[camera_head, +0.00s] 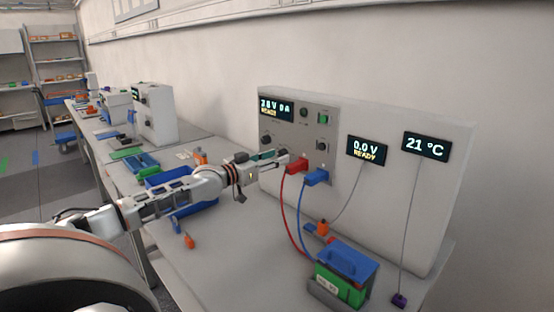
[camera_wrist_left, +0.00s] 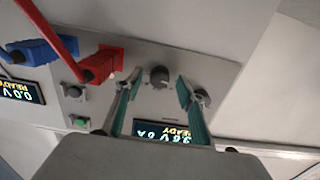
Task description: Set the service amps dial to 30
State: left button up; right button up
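The cycler's front panel (camera_head: 312,128) has a display (camera_head: 276,108) with 0 A on its top line; the other digits are hard to read. A dark round dial (camera_wrist_left: 159,76) sits below that display, seen upside down in the left wrist view. My left gripper (camera_head: 284,157) is close to the panel, beside the red plug. In the wrist view its two teal-padded fingers (camera_wrist_left: 160,84) are apart, one on either side of the dial, with visible gaps. I cannot read a dial label or pointer. My right gripper is in neither view.
Red (camera_head: 296,165) and blue (camera_head: 316,177) plugs with cables stick out right of my gripper. A green battery (camera_head: 340,287) stands on the bench front; a blue bin (camera_head: 205,217) is below my arm.

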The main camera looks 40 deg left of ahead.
pick_arm(q)
jog(key=shift+w, duration=0.45)
jog(key=c, duration=1.1)
